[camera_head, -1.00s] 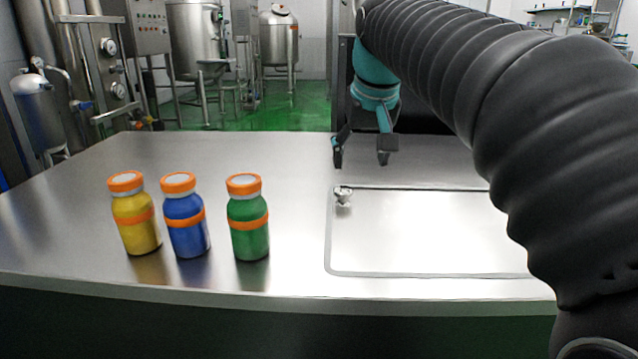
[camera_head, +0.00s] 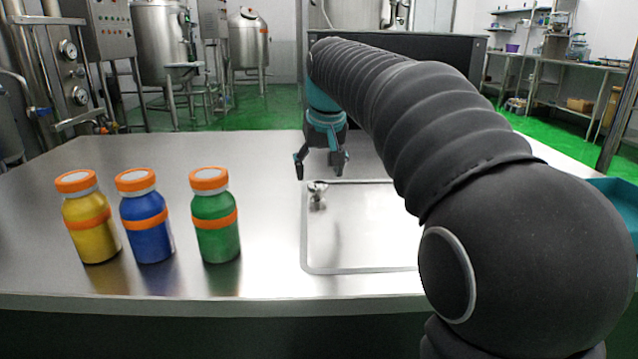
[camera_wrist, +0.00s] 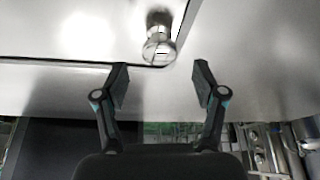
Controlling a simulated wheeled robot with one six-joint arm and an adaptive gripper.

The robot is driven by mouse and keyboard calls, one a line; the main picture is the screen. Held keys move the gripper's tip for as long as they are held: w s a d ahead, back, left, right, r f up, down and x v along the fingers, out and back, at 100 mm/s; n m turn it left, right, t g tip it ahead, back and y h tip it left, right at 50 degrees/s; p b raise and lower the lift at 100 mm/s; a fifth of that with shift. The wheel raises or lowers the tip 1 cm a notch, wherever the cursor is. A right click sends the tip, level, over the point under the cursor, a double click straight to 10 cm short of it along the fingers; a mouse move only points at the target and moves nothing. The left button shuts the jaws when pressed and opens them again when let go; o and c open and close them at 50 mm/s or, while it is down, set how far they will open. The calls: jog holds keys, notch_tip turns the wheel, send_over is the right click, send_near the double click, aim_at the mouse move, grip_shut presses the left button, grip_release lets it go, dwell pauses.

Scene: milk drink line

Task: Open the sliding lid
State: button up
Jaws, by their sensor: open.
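The sliding lid (camera_head: 352,225) is a flat pale panel set in a framed opening in the steel table, partly hidden by my arm in the head view. Its small metal knob (camera_head: 317,192) stands near the lid's far left corner. In the wrist view the knob (camera_wrist: 159,40) shows at the top, beyond and between the fingertips. My gripper (camera_head: 321,172) is open and empty, its fingers pointing down, just behind and above the knob. In the wrist view the two fingers (camera_wrist: 162,78) are spread apart and not touching the knob.
Yellow (camera_head: 91,222), blue (camera_head: 147,222) and green (camera_head: 215,222) bottles with orange caps stand on the table (camera_head: 150,285) left of the lid. A teal tray (camera_head: 615,200) shows at the far right.

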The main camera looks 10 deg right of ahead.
aim_at(319, 184)
jog(key=shift+x, duration=1.55)
jog(key=shift+d, duration=0.1)
grip_shut()
